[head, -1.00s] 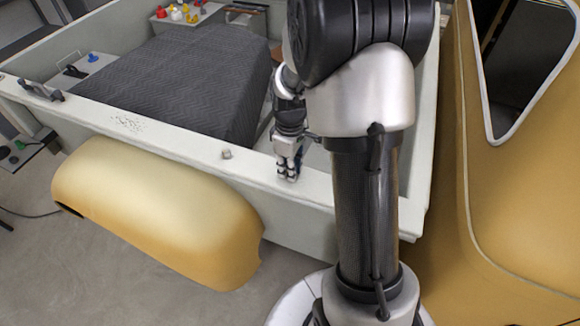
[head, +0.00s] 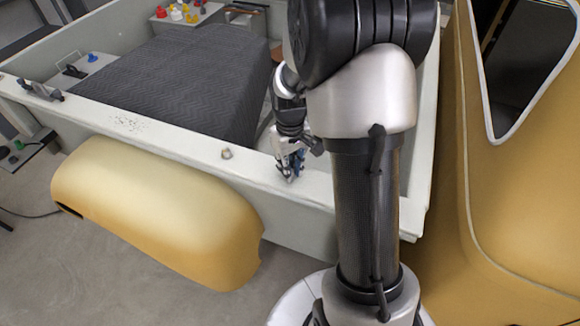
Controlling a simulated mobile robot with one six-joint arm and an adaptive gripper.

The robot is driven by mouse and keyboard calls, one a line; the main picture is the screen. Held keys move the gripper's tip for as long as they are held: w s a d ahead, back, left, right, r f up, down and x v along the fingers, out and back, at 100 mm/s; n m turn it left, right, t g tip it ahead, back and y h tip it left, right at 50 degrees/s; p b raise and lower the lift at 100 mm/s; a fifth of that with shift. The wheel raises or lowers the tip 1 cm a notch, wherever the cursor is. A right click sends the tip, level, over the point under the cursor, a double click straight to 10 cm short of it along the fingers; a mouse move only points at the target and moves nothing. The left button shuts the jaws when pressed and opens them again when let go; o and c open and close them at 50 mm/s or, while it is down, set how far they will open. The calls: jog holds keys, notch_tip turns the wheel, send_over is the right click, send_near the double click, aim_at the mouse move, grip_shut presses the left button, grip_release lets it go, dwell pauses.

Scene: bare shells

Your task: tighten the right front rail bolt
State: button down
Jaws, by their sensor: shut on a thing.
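My gripper (head: 289,176) is at the top of the pale front rail (head: 185,148), left of my arm column. It points down, and its fingers are shut on the right front rail bolt. The fingers hide the bolt, so how far it sits in the rail cannot be seen. Another small bolt (head: 227,153) stands on the rail to the left of my gripper, apart from it.
A yellow fender (head: 160,215) hangs in front of the rail. A dark quilted cover (head: 190,85) lies behind it in the pale bed. A yellow cab (head: 520,190) stands close on the right. A black clamp (head: 38,90) sits on the rail's left end.

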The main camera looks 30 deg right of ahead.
jog(key=m, duration=1.2)
dwell(0.5)
jog(key=c, duration=1.5)
grip_release()
notch_tip(320, 180, up, 12)
